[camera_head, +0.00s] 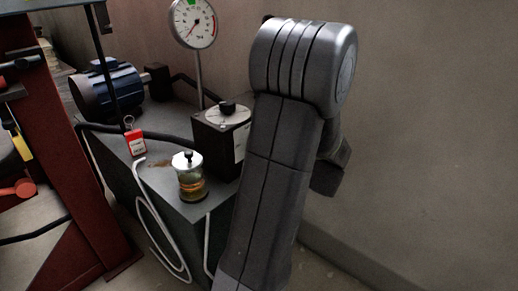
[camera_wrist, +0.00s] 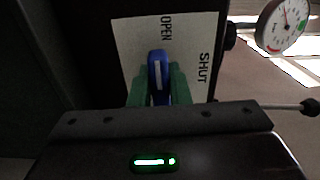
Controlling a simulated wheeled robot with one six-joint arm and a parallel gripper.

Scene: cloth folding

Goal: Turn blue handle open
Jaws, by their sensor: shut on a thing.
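The blue handle (camera_wrist: 158,70), with a white stripe, shows in the wrist view in front of a pale plate (camera_wrist: 137,40) marked OPEN and SHUT. The stripe runs nearly up and down in the picture. The handle's upper end lies just below the word OPEN, and SHUT is to its right. My gripper (camera_wrist: 157,88) has its two green fingers on either side of the handle and is shut on it. The fingers cover the handle's lower sides. In the head view I cannot see the handle or the fingers; my arm stands in front.
In the head view, a black box (camera_head: 213,146) with a knob stands close left of my arm. A glass jar (camera_head: 190,182), a red tag (camera_head: 134,143) and a blue motor (camera_head: 109,91) are farther left. A round gauge (camera_head: 193,22) stands behind. The wall at right is bare.

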